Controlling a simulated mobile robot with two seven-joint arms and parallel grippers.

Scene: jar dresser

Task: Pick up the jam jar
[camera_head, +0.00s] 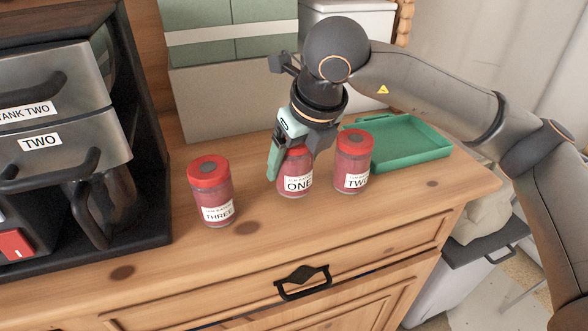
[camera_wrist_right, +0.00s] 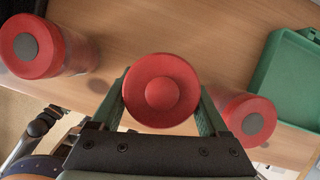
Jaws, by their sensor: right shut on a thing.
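Three red jam jars with red lids stand on the wooden dresser. The jar labelled ONE (camera_head: 295,184) is in the middle, the jar labelled THREE (camera_head: 212,195) is to its left, and the jar labelled TWO (camera_head: 353,163) is close on its right. My right gripper (camera_head: 290,165) comes down from above and is shut on jar ONE, with one green finger showing on its left side. In the right wrist view, the red lid (camera_wrist_right: 160,90) of the held jar sits between the two fingers. I cannot tell whether the jar touches the dresser top. My left gripper is not in view.
A green tray (camera_head: 428,153) lies behind jar TWO at the right. A dark-framed machine (camera_head: 68,160) stands at the left, and a grey box with green panels (camera_head: 225,105) stands at the back. The dresser top is bare in front of the jars.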

